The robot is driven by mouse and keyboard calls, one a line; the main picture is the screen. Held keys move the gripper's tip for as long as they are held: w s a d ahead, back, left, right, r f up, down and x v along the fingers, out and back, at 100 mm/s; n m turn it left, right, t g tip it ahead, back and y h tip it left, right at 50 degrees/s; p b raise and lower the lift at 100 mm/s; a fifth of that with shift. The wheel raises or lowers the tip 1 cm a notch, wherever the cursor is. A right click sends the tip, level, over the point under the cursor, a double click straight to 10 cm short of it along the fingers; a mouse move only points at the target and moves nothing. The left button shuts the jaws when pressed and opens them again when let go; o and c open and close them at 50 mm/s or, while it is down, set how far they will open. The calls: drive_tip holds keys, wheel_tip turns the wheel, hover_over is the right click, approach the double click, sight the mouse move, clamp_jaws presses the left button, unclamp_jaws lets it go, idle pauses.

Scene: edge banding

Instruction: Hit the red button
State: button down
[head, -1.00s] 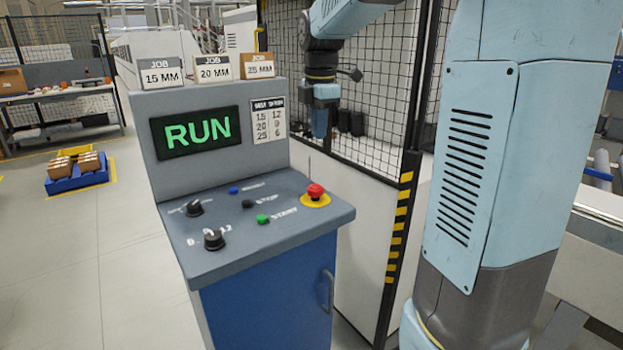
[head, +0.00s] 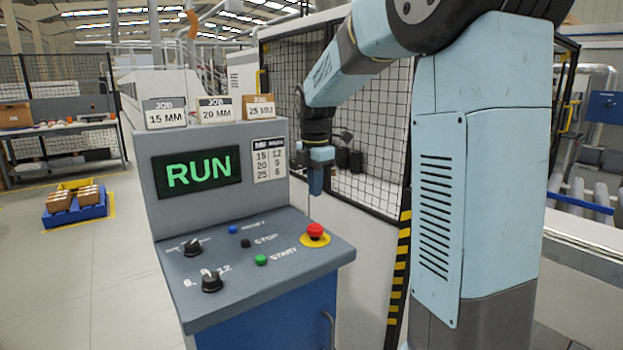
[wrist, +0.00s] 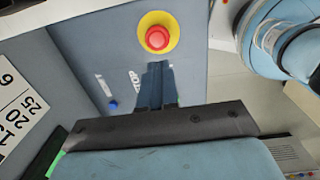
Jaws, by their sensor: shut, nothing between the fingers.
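The red button (head: 315,230) is a mushroom-shaped knob on a yellow round base at the right end of the console's sloped top. My gripper (head: 315,190) is above the red button in the head view, pointing down, its fingers shut and empty. In the wrist view the red button (wrist: 157,38) lies just beyond the tips of the shut fingers (wrist: 157,68), with a gap that I cannot measure. The button's top is uncovered in both views.
The grey console (head: 210,310) also carries a green button (head: 261,260), a black button (head: 245,243), a blue button (head: 233,229) and two black knobs. Its screen (head: 196,172) reads RUN. A mesh fence (head: 375,150) stands behind my arm.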

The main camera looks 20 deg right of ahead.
sight(316, 228)
drive_tip(key=f, duration=0.9)
drive_tip(key=shift+w+d, duration=0.1)
drive_tip(key=shift+w, duration=0.1)
drive_tip(key=shift+f, duration=0.15)
drive_tip(key=shift+s+f, duration=0.15)
drive_tip(key=shift+f, duration=0.75)
drive_tip(key=shift+s+f, duration=0.2)
drive_tip(key=shift+f, duration=0.1)
drive_tip(key=shift+r, duration=0.1)
drive_tip(key=shift+w+r, duration=0.1)
drive_tip(key=shift+r, duration=0.2)
wheel_tip(316, 228, up, 15)
drive_tip(key=shift+a+f, duration=0.2)
